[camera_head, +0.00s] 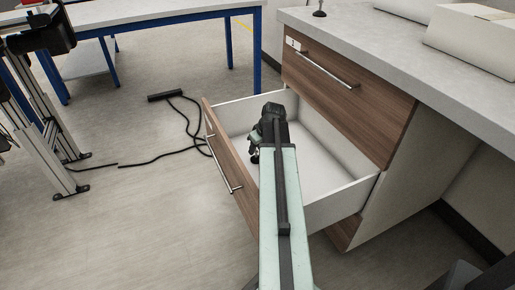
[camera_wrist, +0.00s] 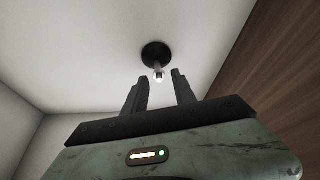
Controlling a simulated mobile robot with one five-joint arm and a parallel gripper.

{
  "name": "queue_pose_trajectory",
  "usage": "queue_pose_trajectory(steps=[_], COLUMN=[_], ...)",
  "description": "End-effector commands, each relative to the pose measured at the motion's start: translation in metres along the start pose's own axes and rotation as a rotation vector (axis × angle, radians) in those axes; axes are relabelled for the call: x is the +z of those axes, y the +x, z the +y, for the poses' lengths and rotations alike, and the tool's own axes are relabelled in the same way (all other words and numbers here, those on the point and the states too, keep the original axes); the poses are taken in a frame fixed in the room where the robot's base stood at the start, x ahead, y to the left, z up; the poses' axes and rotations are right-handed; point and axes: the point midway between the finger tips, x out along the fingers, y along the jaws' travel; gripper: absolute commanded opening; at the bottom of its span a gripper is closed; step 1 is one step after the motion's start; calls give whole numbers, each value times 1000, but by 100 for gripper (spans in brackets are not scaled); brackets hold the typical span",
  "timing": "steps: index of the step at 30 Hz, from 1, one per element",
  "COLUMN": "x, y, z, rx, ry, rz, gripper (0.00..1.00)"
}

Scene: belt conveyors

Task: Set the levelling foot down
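The levelling foot (camera_wrist: 154,52) has a round black base and a short bright stem. In the wrist view it stands on the pale floor of the open drawer (camera_head: 334,211), base down, stem towards me. My gripper (camera_wrist: 158,78) is open, with its two dark fingers apart. The stem's end shows in the gap between the fingertips, and neither finger appears to touch it. In the head view my gripper (camera_head: 254,156) reaches down inside the drawer near its front panel. The foot cannot be made out clearly there.
A grey counter (camera_head: 400,45) above the drawer bears a similar dark footed piece (camera_head: 319,13) and pale boxes (camera_head: 475,37). A closed drawer (camera_head: 340,95) sits above the open one. A blue-legged table (camera_head: 160,12) stands behind. A black cable (camera_head: 150,160) lies on the floor.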

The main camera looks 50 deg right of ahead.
Motion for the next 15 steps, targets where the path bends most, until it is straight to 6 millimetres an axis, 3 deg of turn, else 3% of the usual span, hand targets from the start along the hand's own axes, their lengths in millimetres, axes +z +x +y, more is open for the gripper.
queue_pose_trajectory(steps=[5,15], x=[-7,-8], y=[-17,-96], z=[0,0], rx=[0,1], ry=[1,2], rz=[0,0], gripper=[32,32])
